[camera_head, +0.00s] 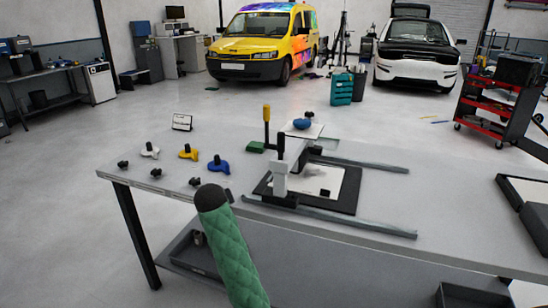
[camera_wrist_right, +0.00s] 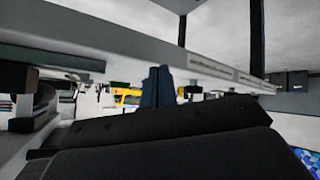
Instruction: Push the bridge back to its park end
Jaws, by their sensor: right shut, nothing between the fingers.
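The bridge (camera_head: 281,178), a pale frame with dark parts, spans two grey rails near their left ends. The near rail (camera_head: 345,219) and the far rail (camera_head: 365,163) run to the right. A dark-framed bed with a white sheet (camera_head: 325,180) lies between the rails, partly under the bridge. Neither gripper shows in the head view. In the right wrist view two dark blue finger-like pieces (camera_wrist_right: 158,87) stand side by side, shut, with nothing seen between them. A large black shape hides much of the lower picture. I cannot tell whether the right gripper touches the bridge.
A green padded link with a black end, probably mine, rises before the table (camera_head: 450,249). Yellow (camera_head: 188,152), blue (camera_head: 218,164) and white (camera_head: 150,150) knobs and several black ones stand at the left. A black tray (camera_head: 525,190) lies at the right. The right rail stretch looks clear.

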